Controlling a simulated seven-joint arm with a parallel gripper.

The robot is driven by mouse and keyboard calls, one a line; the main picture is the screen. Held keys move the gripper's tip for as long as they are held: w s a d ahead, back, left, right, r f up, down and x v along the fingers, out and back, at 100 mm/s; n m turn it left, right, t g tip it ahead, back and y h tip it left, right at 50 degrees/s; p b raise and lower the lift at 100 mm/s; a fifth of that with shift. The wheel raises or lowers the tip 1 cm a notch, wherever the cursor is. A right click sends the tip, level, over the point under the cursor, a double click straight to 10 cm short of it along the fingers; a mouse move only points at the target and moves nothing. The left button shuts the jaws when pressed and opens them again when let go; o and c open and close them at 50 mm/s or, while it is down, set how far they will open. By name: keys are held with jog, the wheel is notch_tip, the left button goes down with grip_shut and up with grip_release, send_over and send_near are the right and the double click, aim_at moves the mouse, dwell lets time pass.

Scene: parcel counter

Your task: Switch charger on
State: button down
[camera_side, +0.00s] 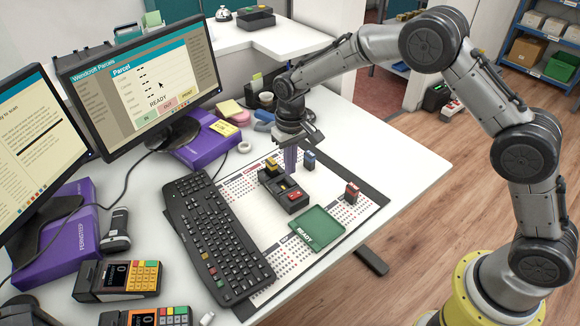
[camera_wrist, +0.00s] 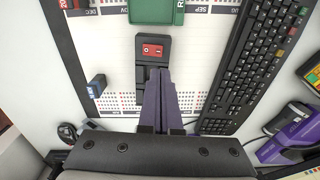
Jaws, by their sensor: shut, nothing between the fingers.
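The dark charger (camera_side: 270,184) lies on the desk mat, with a red rocker switch (camera_side: 294,196) at its near end. A yellow-topped block (camera_side: 271,166) sits at its far end. My gripper (camera_side: 290,173) points down at the charger, with its purple fingers together and empty. In the wrist view the fingertips (camera_wrist: 158,72) are just beside the red switch (camera_wrist: 152,50) and cover part of the charger (camera_wrist: 139,73). I cannot tell whether they touch the charger. The switch's on or off position is too small to read.
A blue block (camera_side: 308,160) and a red block (camera_side: 352,193) stand on the mat. A green tray (camera_side: 317,231) lies in front of the charger. A black keyboard (camera_side: 215,235) lies to the left, with monitors (camera_side: 140,84) behind. The mat's right part is mostly clear.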

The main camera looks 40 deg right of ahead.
aim_at(290, 197)
jog(key=shift+s+a+f, duration=0.1)
jog(key=shift+f, duration=1.8)
jog(key=shift+s+a+f, duration=0.1)
jog(key=shift+f, duration=1.8)
jog(key=shift+f, duration=0.65)
jog(key=shift+w+r, duration=0.1)
jog(key=shift+r, duration=2.6)
dwell(0.8)
